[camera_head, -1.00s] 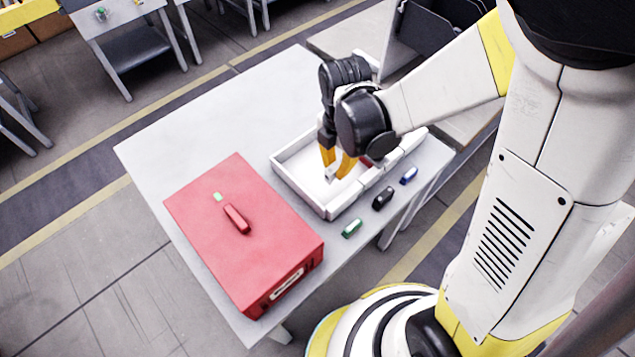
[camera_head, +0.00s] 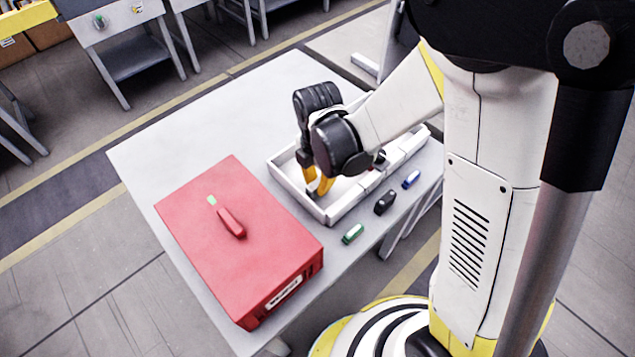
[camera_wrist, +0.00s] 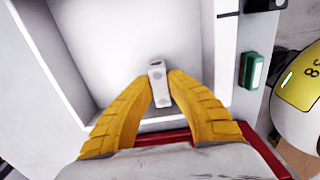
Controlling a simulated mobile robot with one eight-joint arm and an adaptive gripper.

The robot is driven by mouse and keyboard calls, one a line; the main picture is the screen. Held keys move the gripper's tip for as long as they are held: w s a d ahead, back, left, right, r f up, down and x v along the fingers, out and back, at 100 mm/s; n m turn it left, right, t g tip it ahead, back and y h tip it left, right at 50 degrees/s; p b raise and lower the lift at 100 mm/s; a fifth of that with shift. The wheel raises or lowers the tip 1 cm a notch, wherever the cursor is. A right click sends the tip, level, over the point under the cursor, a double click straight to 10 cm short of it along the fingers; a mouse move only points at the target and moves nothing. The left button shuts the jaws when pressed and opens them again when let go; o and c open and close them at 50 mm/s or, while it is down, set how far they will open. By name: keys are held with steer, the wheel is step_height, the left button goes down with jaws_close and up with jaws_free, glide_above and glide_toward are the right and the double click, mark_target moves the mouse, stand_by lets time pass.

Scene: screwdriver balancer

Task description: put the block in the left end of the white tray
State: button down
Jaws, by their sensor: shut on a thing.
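The white tray (camera_head: 343,206) lies on the table, to the right of the red toolbox in the head view. My gripper (camera_head: 317,190), with orange fingers, is over the tray's left end, low between its walls. In the wrist view my gripper (camera_wrist: 160,90) is shut on a small pale grey block (camera_wrist: 158,80), held between the fingertips. The tray floor (camera_wrist: 130,40) shows beyond it, with the end wall close below the fingertips. I cannot tell whether the block touches the floor. My wrist hides part of the tray in the head view.
The red toolbox (camera_head: 220,270) stands close to the tray's left end. A green piece (camera_head: 353,233), a black piece (camera_head: 385,202) and a blue piece (camera_head: 411,179) lie along the tray's front side. The back left of the table (camera_head: 200,130) is clear.

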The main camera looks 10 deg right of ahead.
mark_target(318, 183)
steer(key=c, duration=1.4)
jaws_free()
steer(key=shift+r, duration=0.1)
step_height(318, 183, up, 12)
steer(key=p, duration=0.5)
steer(key=shift+s+d+r+m+t, duration=1.3)
steer(key=shift+d+r+m, duration=0.8)
steer(key=shift+m, duration=2.05)
steer(key=shift+s+d+r+m+t, duration=1.3)
steer(key=shift+d+r+m, duration=0.8)
steer(key=shift+m, duration=2)
steer(key=shift+s+d+r+m+t, duration=1)
steer(key=shift+s+d+r+m, duration=1.05)
steer(key=shift+m, duration=2.1)
steer(key=shift+w+a+r, duration=0.35)
steer(key=shift+w, duration=0.15)
